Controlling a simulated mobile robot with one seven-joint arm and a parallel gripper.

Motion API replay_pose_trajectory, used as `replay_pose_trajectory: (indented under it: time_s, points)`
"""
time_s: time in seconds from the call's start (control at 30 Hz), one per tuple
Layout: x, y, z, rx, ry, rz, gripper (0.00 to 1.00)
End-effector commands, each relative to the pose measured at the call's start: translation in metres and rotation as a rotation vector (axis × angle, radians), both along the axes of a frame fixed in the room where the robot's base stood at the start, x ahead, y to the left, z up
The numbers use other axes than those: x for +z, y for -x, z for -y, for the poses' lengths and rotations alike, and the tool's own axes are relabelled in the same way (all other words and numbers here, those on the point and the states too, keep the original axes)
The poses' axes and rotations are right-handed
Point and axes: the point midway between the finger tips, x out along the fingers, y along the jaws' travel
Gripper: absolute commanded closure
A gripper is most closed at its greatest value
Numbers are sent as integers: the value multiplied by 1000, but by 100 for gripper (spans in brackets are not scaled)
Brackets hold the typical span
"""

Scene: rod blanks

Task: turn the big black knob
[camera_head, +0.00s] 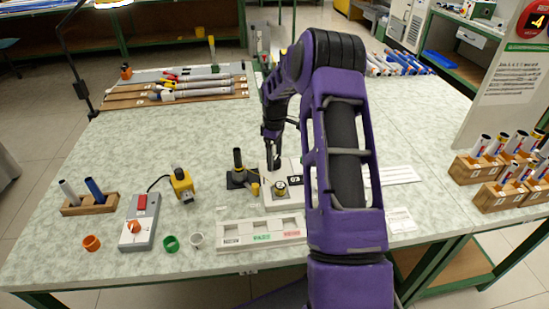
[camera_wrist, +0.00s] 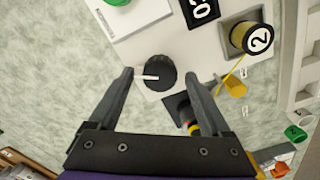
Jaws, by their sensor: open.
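The big black knob (camera_wrist: 160,74) shows in the wrist view, round with a white pointer line aimed to the left. It sits on a white device (camera_wrist: 178,45), which also shows in the head view (camera_head: 270,197). My gripper (camera_wrist: 158,66) is open, with one finger on each side of the knob. Gaps show between the fingers and the knob, and I cannot tell the height of the tips over it. In the head view my gripper (camera_head: 272,136) points down over the back of the device and the knob is not clear there.
A black display (camera_wrist: 202,10) and a yellow spool marked 2 (camera_wrist: 251,38) sit near the knob. A black post (camera_head: 238,162) stands left of the device. A white tray (camera_head: 262,232) lies in front. A grey box with an orange knob (camera_head: 139,222) is farther left.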

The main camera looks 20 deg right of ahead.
Motion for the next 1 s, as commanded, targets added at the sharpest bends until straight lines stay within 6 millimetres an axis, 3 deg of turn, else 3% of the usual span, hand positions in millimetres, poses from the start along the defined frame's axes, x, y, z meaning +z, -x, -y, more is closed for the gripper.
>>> replay_pose_trajectory:
  time_s: [0.6,0.8,1.0]
  points:
    - [139,-1,0,0,1,6,18]
    - [162,-1,0,0,1,4,18]
    - [167,0,0,0,1,2,18]
